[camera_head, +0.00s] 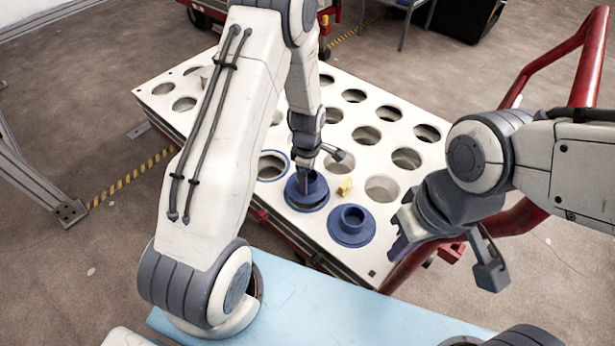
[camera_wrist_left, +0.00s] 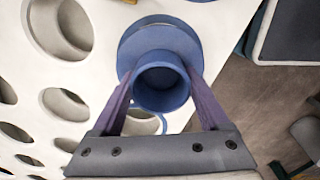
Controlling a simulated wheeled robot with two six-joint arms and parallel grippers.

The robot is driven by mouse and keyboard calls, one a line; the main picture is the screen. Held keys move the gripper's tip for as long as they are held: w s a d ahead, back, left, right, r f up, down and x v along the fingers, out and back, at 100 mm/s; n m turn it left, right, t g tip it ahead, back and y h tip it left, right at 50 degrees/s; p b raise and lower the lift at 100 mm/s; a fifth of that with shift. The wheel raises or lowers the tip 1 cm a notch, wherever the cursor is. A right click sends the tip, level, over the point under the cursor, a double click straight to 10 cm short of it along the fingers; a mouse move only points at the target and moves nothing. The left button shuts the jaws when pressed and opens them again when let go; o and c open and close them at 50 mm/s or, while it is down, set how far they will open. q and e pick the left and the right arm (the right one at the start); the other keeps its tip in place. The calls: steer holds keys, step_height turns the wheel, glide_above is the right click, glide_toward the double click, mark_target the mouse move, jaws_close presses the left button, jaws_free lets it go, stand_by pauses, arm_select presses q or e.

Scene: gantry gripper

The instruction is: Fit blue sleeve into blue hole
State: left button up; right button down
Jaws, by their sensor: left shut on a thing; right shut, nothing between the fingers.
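A blue flanged sleeve (camera_head: 318,180) is in my left gripper (camera_head: 306,186) near the front edge of the white panel. In the left wrist view the fingers are shut on the sleeve's tube (camera_wrist_left: 160,82), one on each side. In the head view a blue-ringed hole (camera_head: 272,166) lies to the left of the held sleeve. A thin blue arc (camera_wrist_left: 163,123) shows beside the tube in the wrist view. I cannot tell the gap under the flange. A second blue sleeve (camera_head: 352,236) stands upright on the panel to the right. My right gripper (camera_head: 398,248) is shut and empty, right of it.
The white panel (camera_head: 335,87) has rows of round open holes. A small yellow piece (camera_head: 345,186) lies by the held sleeve. A red tubular rail (camera_head: 590,60) runs along the right. A light blue surface (camera_head: 320,312) lies in front.

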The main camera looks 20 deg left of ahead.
arm_select(q)
steer(key=shift+p, duration=0.45)
stand_by(1.1)
steer(key=shift+f+b, duration=0.9)
steer(key=shift+f, duration=0.75)
steer(key=o, duration=1.5)
step_height(320, 180, up, 10)
steer(key=p, duration=0.3)
steer(key=shift+r, duration=0.25)
